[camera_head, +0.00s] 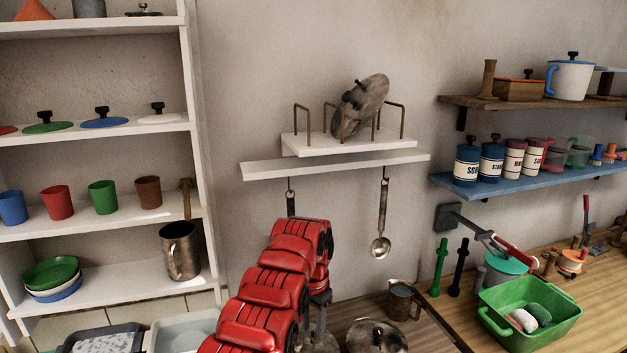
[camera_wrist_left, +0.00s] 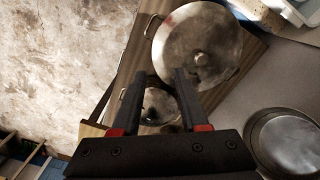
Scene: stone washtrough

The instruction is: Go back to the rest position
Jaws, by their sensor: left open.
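My left arm reaches up from the bottom of the head view. Its gripper (camera_head: 319,318) points down beyond the red links, partly hidden by them. In the left wrist view the two black fingers of this gripper (camera_wrist_left: 161,85) are apart with nothing between them. Below them are a large lidded metal pot (camera_wrist_left: 197,45) and a smaller lidded pot (camera_wrist_left: 158,106) on a wooden top. The fingers overlap both pots in the picture; I cannot tell the gap in height. My right gripper is in neither view.
A wall shelf (camera_head: 260,170) with a wire rack holding a tilted metal lid stands above my left arm. A ladle (camera_head: 381,247) hangs from it. A shelf unit (camera_head: 95,213) is at the left. A green basin (camera_head: 556,333) and a metal jug (camera_head: 399,302) are at the right.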

